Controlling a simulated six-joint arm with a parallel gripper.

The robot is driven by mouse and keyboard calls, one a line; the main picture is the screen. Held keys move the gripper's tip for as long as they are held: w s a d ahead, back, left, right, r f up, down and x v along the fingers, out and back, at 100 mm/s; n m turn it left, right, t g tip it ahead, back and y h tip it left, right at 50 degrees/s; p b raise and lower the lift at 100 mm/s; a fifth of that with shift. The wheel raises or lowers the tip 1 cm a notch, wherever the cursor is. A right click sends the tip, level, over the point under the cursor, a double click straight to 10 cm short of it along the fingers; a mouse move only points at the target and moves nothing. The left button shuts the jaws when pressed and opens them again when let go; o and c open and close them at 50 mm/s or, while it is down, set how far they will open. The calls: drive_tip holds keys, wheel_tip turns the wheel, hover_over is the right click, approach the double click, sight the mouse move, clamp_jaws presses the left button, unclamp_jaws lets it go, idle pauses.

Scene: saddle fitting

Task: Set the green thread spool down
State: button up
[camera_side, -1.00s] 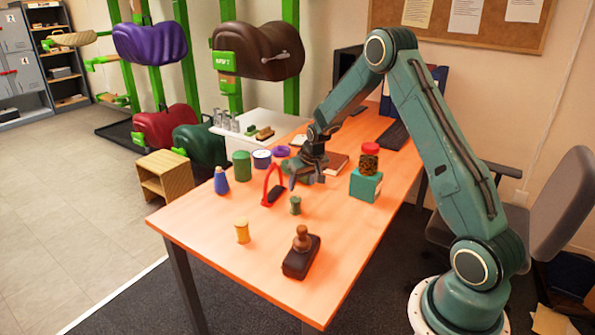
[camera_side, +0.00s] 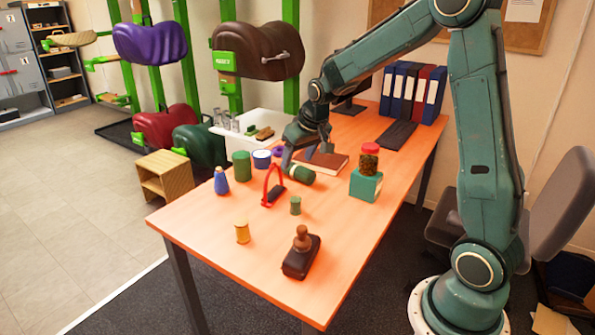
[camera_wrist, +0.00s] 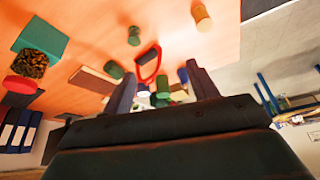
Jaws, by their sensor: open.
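The green thread spool (camera_side: 295,205) stands upright on the orange table, in front of my gripper and right of the red-handled item (camera_side: 274,187). It also shows in the wrist view (camera_wrist: 134,36), upper middle. My gripper (camera_side: 307,155) is open above the back part of the table, apart from the spool. Its two fingers (camera_wrist: 161,88) are spread in the wrist view, with no spool between them. A larger dark green cylinder (camera_side: 302,174) lies on its side just below my gripper; whether they touch is unclear.
A brown book (camera_side: 328,162) lies behind the cylinder. A teal box (camera_side: 366,185) with a red-lidded jar (camera_side: 369,160) stands right. A blue bottle (camera_side: 221,181), yellow spool (camera_side: 242,232) and wooden-handled stamp (camera_side: 301,254) are around.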

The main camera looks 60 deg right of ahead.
drive_tip(key=s+a+r+n, duration=0.2)
drive_tip(key=s+a+r, duration=0.7)
drive_tip(key=s, duration=0.3)
drive_tip(key=s+a+n, duration=0.1)
drive_tip(key=s+a, duration=0.2)
drive_tip(key=s, duration=0.4)
drive_tip(key=s+a+r+t+y, duration=0.1)
drive_tip(key=s+a, duration=0.2)
drive_tip(key=s, duration=0.4)
drive_tip(key=shift+s+n+y, duration=0.15)
drive_tip(key=shift+n+y, duration=0.15)
drive_tip(key=shift+n, duration=0.1)
